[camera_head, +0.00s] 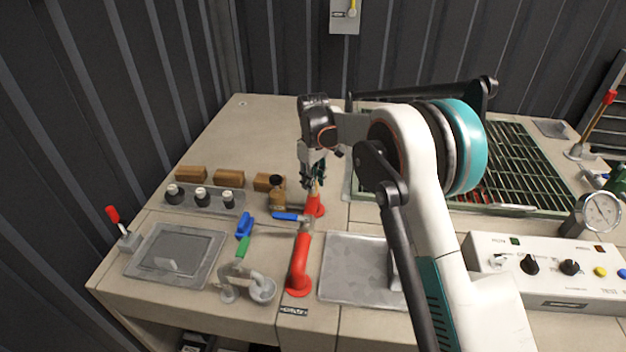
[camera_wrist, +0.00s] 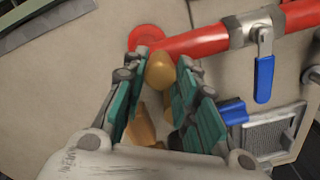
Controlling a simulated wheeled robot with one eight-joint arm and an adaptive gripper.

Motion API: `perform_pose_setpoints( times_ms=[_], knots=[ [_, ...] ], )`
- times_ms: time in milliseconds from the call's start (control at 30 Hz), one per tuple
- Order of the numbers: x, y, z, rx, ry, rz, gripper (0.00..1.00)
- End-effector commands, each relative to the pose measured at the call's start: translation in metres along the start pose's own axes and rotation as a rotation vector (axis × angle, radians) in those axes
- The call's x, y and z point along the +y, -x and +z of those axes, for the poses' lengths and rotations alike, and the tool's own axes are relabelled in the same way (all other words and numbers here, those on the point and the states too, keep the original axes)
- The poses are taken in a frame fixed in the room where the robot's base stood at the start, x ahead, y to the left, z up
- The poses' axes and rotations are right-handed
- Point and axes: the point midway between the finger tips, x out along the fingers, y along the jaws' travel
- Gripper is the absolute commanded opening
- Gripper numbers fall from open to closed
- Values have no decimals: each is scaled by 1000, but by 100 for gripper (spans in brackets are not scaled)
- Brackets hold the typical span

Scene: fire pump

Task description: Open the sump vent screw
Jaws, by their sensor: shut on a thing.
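A brass-coloured rounded piece, which looks like the vent screw (camera_wrist: 160,70), sits beside the red pipe (camera_wrist: 205,41) in the wrist view. My gripper (camera_wrist: 163,65) has its teal-padded fingers on either side of this piece and is shut on it. In the head view my gripper (camera_head: 313,182) points down at the far end of the red pipe (camera_head: 299,262), and its fingers mostly hide the screw. More brass shows lower between the fingers in the wrist view. Whether the screw has turned cannot be told.
A valve with a blue lever (camera_head: 287,216) sits on the red pipe. A brass fitting (camera_head: 277,196) stands close left of my gripper. A green grating (camera_head: 520,155) and a control box (camera_head: 550,268) lie right.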

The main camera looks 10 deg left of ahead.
Motion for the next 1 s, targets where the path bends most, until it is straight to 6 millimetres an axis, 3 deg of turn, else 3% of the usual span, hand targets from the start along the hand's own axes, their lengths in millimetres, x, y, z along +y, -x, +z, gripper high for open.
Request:
perform_pose_setpoints(
  times_ms=[400,1000],
  knots=[
    [0,0,0,1,227,1,3],
    [0,0,0,1,271,1,3]
  ],
)
